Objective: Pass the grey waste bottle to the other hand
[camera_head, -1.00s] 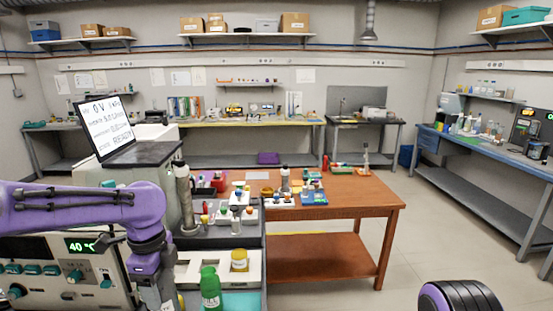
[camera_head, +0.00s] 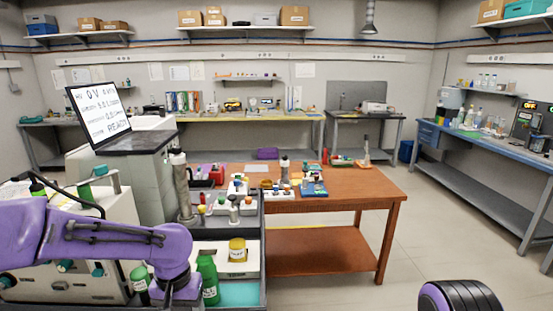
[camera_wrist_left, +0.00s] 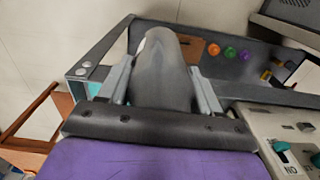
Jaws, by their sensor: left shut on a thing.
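In the left wrist view, the grey waste bottle (camera_wrist_left: 163,72) is between the two fingers of my left gripper (camera_wrist_left: 160,82). The fingers are shut on it, one on each side. Its far end points away from the wrist, over a dark-walled tray (camera_wrist_left: 110,42). In the head view, my purple left arm comes in from the left and its wrist is low, beside the green bottle (camera_head: 208,282). The fingers and the grey bottle cannot be made out there.
A yellow-labelled jar (camera_head: 237,250) stands in a white holder in the cart. Several small bottles stand behind it. The wooden table (camera_head: 350,185) has clear surface at its right. A machine with a screen (camera_head: 98,112) stands at the left.

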